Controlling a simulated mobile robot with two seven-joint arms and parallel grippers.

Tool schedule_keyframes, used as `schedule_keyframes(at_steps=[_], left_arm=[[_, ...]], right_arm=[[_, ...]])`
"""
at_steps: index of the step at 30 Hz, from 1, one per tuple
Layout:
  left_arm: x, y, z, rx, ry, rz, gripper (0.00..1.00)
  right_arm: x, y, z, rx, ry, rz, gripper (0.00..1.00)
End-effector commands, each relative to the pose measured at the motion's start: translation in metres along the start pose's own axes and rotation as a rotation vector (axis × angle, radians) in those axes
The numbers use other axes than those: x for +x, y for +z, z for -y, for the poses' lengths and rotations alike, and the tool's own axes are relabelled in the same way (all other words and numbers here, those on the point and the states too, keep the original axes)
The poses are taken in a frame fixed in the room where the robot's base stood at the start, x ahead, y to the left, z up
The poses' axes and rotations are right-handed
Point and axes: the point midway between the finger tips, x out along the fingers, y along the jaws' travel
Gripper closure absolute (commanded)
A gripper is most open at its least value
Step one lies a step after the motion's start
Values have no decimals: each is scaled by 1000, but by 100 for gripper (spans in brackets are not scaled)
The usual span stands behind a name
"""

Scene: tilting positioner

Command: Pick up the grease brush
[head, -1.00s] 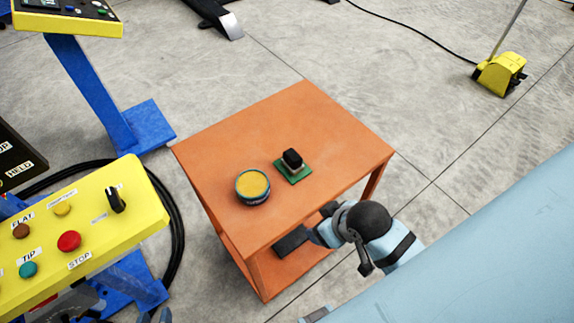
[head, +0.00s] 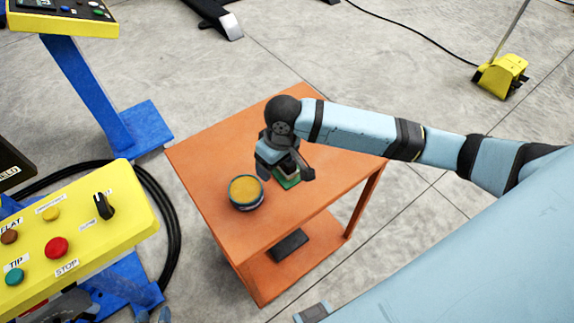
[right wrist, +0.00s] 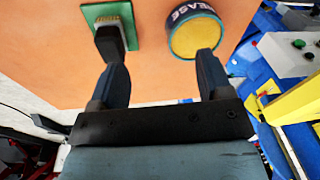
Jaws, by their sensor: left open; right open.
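The grease brush (right wrist: 109,42), with a black handle and pale bristles, rests on a green pad (right wrist: 131,12) on the orange table. In the head view my right wrist hides much of it. My right gripper (right wrist: 160,72) is open and empty above the tabletop. In the right wrist view, its left finger is near the brush handle and its right finger overlaps the edge of the grease tin (right wrist: 196,36). I cannot tell whether either finger touches.
The round tin of yellow grease (head: 245,191) stands left of the pad on the orange table (head: 205,155). A dark block (head: 290,243) lies on the lower shelf. A yellow control panel (head: 75,235) stands at the left, with a black cable beside it.

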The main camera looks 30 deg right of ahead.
Motion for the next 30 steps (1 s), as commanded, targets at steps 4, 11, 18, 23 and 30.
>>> schedule_keyframes(at_steps=[4,11,18,23,30], left_arm=[[0,1,-1,-1,2,1,57],[0,0,-2,-2,3,1,57],[-1,-2,-2,-2,2,0,57],[-2,-3,-1,-2,1,-1,57],[-3,-5,0,-1,-2,-2,57]], right_arm=[[-14,-18,-43,89,62,50,28],[-23,-27,-73,172,97,87,28],[12,-24,-78,181,99,94,28],[42,-21,-81,181,98,92,28],[62,-20,-82,179,99,90,28]])
